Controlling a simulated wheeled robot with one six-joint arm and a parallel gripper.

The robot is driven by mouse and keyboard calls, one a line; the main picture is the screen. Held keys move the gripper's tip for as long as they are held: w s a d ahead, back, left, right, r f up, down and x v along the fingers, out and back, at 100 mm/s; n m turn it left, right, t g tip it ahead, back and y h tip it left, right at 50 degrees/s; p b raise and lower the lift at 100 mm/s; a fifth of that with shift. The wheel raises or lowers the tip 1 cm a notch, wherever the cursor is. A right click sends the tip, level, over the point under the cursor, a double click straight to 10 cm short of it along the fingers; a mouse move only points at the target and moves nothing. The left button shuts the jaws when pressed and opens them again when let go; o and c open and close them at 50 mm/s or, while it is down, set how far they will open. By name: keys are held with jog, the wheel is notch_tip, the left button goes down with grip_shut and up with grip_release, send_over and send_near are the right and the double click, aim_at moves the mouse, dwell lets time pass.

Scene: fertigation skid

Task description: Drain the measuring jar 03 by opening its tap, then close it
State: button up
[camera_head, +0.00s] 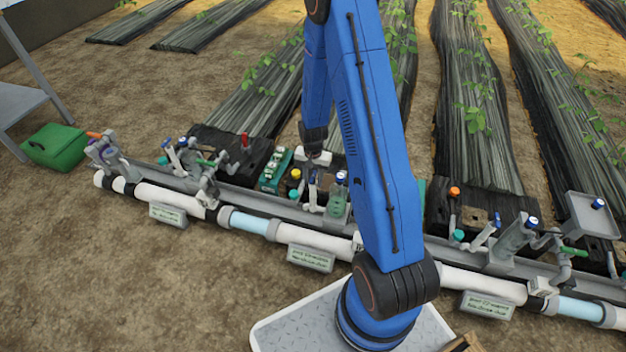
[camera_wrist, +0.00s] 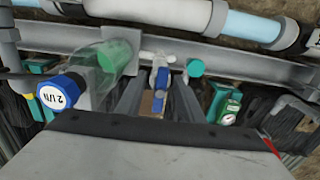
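A clear measuring jar (camera_head: 337,203) with a blue cap and green contents stands on the grey rail in the middle of the skid. It also shows at the left of the wrist view (camera_wrist: 112,60), its white cap label facing me. Its number cannot be read for certain. Beside it is a tap with a blue lever (camera_wrist: 162,78) on a pale valve body; the lever also shows in the head view (camera_head: 312,180). My gripper (camera_wrist: 158,97) is open, its two grey fingers on either side of the lever with gaps. Contact is not visible.
Another jar (camera_head: 511,240) and blue-handled taps stand along the rail to the right, with more at left. A white pipe (camera_head: 160,198) with label plates runs in front. A green dosing unit (camera_head: 274,170) is left of the tap. A green box (camera_head: 55,146) lies far left.

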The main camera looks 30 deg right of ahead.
jog(key=shift+f, duration=0.2)
jog(key=shift+r, duration=4)
jog(key=shift+a+r, duration=0.1)
jog(key=shift+r, duration=0.35)
jog(key=s+a+r+n+t, duration=0.1)
jog(key=s+a+r+n, duration=0.3)
jog(key=r, duration=0.9)
jog(key=s+a+r+t, duration=0.1)
jog(key=s+r, duration=0.6)
jog(key=r, duration=0.5)
jog(key=s+a+r+n+t, duration=0.1)
jog(key=s+r, duration=0.4)
jog(key=s, duration=0.5)
jog(key=s+a+r+n+t, duration=0.1)
jog(key=s+a+r+n, duration=0.2)
jog(key=s+r, duration=0.3)
jog(key=s+n, duration=0.1)
jog(key=s, duration=0.3)
jog(key=shift+s+r+t, duration=0.2)
jog(key=shift+t, duration=0.2)
